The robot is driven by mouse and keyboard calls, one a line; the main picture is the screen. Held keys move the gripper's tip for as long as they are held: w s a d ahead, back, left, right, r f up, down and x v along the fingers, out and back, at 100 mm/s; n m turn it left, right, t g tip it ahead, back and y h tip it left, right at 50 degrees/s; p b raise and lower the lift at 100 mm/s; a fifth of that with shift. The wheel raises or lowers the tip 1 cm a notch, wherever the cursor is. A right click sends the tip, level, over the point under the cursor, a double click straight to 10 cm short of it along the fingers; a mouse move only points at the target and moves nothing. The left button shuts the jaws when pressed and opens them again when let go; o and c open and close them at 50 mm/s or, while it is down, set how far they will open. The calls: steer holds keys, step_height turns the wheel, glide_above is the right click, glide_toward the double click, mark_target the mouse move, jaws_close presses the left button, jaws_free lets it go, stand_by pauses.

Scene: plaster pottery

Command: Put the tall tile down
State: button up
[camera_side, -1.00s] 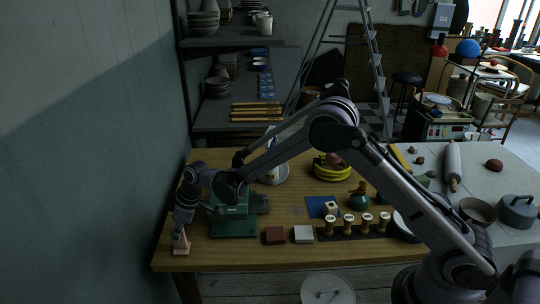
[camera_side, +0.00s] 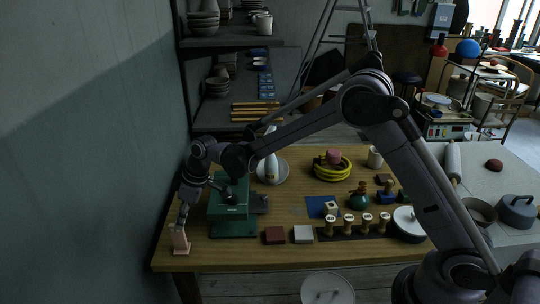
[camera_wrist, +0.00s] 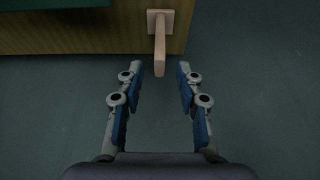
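The tall tile (camera_side: 181,242) is pale pink and stands upright at the table's front left corner. In the wrist view the tile (camera_wrist: 160,50) is a narrow upright with a wider foot (camera_wrist: 152,20), its near end lying between the fingertip lines. My gripper (camera_side: 182,223) is just above the tile in the side view. In the wrist view my gripper (camera_wrist: 159,70) is open, with a gap between the tile and each finger, and it holds nothing.
A green stand (camera_side: 233,222) is close to the right of my gripper. A red-brown tile (camera_side: 275,235) and a pale tile (camera_side: 304,234) lie farther right on the wooden table (camera_side: 220,258). The wall (camera_side: 90,180) is to the left.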

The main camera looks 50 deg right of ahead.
steer(key=s+d+r+m+t+h, duration=0.15)
steer(key=s+d+r+m, duration=0.35)
steer(key=s+d+r, duration=0.85)
steer(key=s+d+m+t+h, duration=0.1)
steer(key=s+d+m, duration=0.1)
steer(key=s, duration=0.5)
steer(key=s+d+m+t, duration=0.1)
steer(key=s+d+m, duration=0.1)
steer(key=s, duration=0.6)
steer(key=shift+d+h, duration=0.35)
steer(key=shift+d, duration=0.15)
